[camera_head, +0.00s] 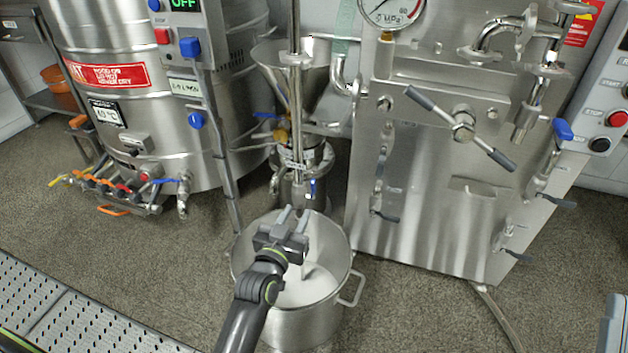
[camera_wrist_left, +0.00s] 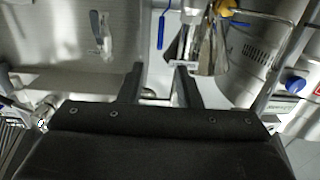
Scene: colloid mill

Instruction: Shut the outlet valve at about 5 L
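The outlet valve with a blue lever (camera_head: 313,187) sits at the foot of the steel colloid mill (camera_head: 301,160), above the pot. A blue lever (camera_wrist_left: 161,28) that looks like the same one shows in the left wrist view, beyond the fingertips. The steel pot (camera_head: 308,328) stands on the floor beneath the outlet and holds white liquid (camera_head: 309,288); I cannot read its level in litres. My left gripper (camera_head: 293,213) is over the pot, below and in front of the valve. Its fingers are apart and empty, also in the left wrist view (camera_wrist_left: 156,80). My right gripper is not visible.
A steel tank (camera_head: 155,160) with taps stands left. A steel machine (camera_head: 430,215) with a gauge and a long crossbar handle (camera_head: 462,130) stands close right of the mill. The pot's side handle (camera_head: 352,289) juts right.

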